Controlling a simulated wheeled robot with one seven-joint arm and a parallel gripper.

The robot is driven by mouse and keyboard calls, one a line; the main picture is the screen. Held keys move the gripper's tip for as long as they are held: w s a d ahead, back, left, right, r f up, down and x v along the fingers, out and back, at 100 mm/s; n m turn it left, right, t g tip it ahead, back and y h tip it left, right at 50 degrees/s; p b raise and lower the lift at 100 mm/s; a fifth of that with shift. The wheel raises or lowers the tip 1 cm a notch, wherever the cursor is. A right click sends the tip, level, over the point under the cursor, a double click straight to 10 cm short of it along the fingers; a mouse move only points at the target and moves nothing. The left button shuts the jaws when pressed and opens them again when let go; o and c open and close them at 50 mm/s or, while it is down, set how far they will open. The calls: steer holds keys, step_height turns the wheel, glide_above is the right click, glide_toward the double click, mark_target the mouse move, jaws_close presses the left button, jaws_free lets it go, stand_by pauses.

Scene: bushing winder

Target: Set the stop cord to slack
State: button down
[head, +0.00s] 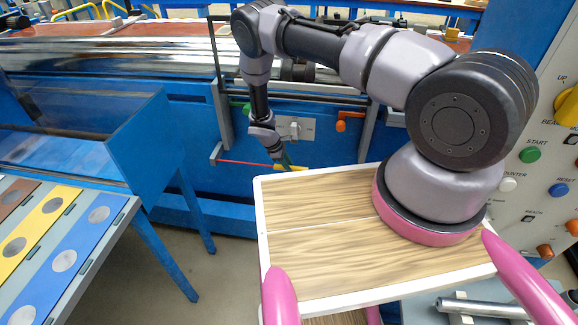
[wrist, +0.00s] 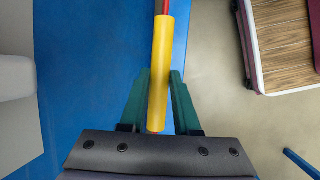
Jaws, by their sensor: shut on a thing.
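The stop cord (head: 245,162) is a thin red line along the front of the blue machine. It runs nearly straight from a bracket on the left to my gripper (head: 284,164). In the wrist view a short red piece of the cord (wrist: 162,6) enters the top end of a yellow cylindrical handle (wrist: 160,60). My gripper's green fingers (wrist: 160,82) are shut on this handle, one on each side. The handle's lower end lies close to the gripper's dark palm.
My wood-topped base is close below and right of the gripper. An orange knob (head: 341,126) and a grey switch plate (head: 295,129) sit on the blue front just above. A control panel (head: 541,190) stands at right. A blue-legged guard (head: 135,130) stands left.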

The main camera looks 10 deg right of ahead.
stand_by(0.3)
steer(key=shift+w+d, duration=0.25)
steer(key=shift+w, duration=0.45)
steer(key=shift+w+d, duration=0.2)
steer(key=shift+w, duration=0.55)
steer(key=shift+w+d, duration=0.25)
steer(key=shift+w, duration=0.45)
steer(key=shift+r, duration=0.1)
steer(key=c, duration=0.6)
jaws_free()
steer(key=a+r, duration=0.1)
steer(key=a, duration=0.3)
steer(key=s+a+r, duration=0.1)
steer(key=a+r, duration=0.1)
steer(key=a, duration=0.3)
steer(key=a+r, duration=0.1)
steer(key=a, duration=0.4)
steer(key=shift+s+r, duration=0.2)
steer(key=shift+s, duration=0.15)
